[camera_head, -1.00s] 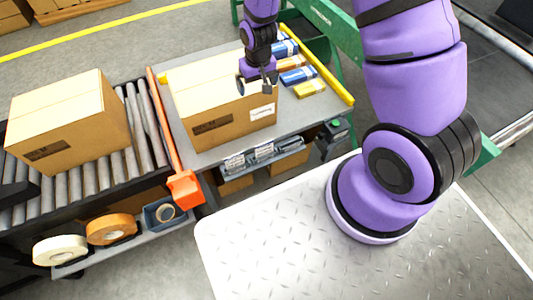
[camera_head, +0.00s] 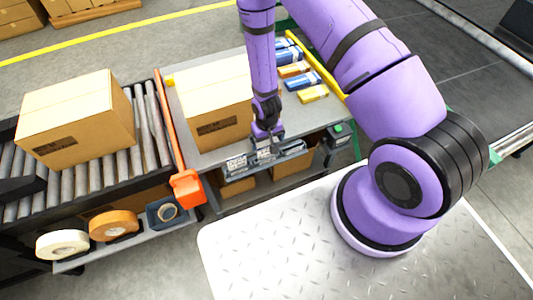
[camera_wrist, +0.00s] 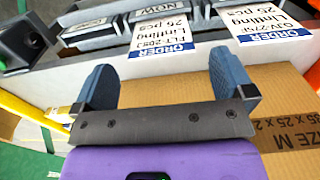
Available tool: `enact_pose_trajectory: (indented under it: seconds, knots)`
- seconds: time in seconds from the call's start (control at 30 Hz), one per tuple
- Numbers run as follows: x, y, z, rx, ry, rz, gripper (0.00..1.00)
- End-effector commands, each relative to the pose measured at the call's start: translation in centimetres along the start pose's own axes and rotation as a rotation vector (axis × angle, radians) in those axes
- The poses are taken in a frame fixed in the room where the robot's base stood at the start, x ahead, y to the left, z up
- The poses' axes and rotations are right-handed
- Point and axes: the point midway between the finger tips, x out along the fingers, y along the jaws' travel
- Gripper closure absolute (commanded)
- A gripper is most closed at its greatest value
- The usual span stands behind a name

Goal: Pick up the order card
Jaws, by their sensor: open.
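In the wrist view, a white order card (camera_wrist: 163,33) with a blue ORDER band stands in front of my gripper, its print upside down. A second order card (camera_wrist: 262,22) is to its right. My gripper (camera_wrist: 162,62) is open, with its two blue fingers on either side of the nearer card's banded end; I cannot tell whether they touch it. In the head view, my gripper (camera_head: 264,152) is over the row of card holders at the table's front edge and hides the middle one. A white card (camera_head: 236,163) shows to its left.
A carton (camera_head: 212,105) stands on the table close behind my gripper. Blue, orange and yellow packs (camera_head: 301,79) lie to the right. A roller conveyor with another carton (camera_head: 75,120) is at left, beside an orange rail (camera_head: 171,135). Dark label holders (camera_wrist: 90,30) top the wrist view.

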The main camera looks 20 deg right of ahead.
Motion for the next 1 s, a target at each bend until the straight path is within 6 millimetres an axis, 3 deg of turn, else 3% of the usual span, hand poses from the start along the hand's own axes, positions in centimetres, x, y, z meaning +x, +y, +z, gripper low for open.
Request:
enact_pose_trajectory:
  seconds: [0.27,0.6,0.93,0.97,1.0]
  knots:
    - [1.7,0.0,0.0,0.0,0.0,0.0,0.0]
    - [5.7,0.0,-0.2,0.0,0.0,0.0,0.0]
    - [6.2,0.0,-0.2,0.0,0.0,0.0,0.0]
    - [6.2,0.0,-0.2,0.0,0.0,0.0,0.02]
    - [6.2,0.0,-0.2,0.0,0.0,0.0,0.11]
